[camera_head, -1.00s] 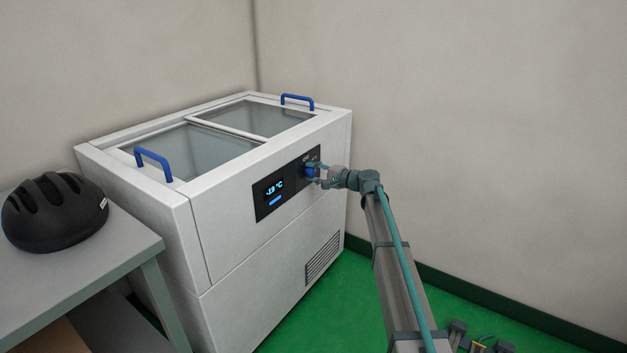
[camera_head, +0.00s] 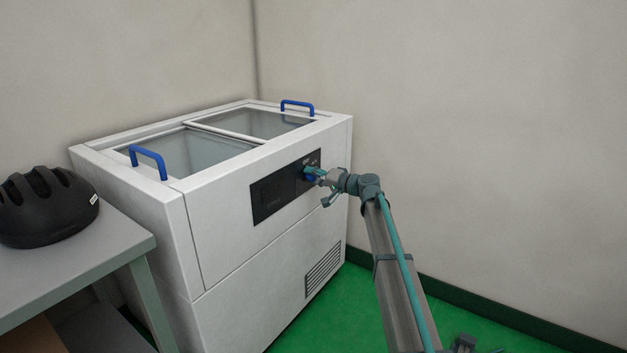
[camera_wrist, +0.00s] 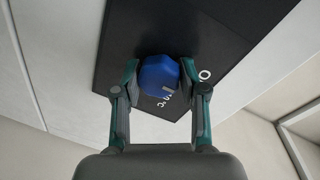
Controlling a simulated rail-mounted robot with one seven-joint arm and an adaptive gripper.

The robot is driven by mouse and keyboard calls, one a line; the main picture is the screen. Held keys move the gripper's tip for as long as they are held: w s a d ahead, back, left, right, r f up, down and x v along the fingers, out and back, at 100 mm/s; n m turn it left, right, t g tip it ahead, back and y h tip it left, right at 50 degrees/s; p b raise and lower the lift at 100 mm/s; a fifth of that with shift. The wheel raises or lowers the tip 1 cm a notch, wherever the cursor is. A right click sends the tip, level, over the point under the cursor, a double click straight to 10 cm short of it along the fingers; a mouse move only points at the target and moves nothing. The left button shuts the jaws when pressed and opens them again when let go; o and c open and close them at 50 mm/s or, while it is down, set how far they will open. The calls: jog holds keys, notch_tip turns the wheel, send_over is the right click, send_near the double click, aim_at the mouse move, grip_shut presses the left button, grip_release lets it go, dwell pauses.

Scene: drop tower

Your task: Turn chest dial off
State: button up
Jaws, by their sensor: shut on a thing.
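The white chest freezer (camera_head: 245,235) stands in the corner with a black control panel (camera_head: 272,196) on its front. The panel's display is dark. The blue dial (camera_head: 310,177) sits at the panel's right part, mostly hidden by my gripper (camera_head: 316,176). In the wrist view the blue dial (camera_wrist: 159,75) lies between the two fingertips of my gripper (camera_wrist: 160,78), which is shut on it. White markings show on the panel around the dial, partly hidden. In the head view the gripper looks rolled, with one finger part hanging low.
A grey table (camera_head: 80,262) with a black helmet (camera_head: 42,208) stands at the left, close to the freezer. Blue lid handles (camera_head: 149,161) rise from the freezer top. A wall is at the right, with green floor (camera_head: 365,305) below.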

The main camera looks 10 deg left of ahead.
dwell(0.3)
jog(key=o, duration=1.2)
jog(key=shift+c, duration=0.2)
jog(key=v, duration=1.2)
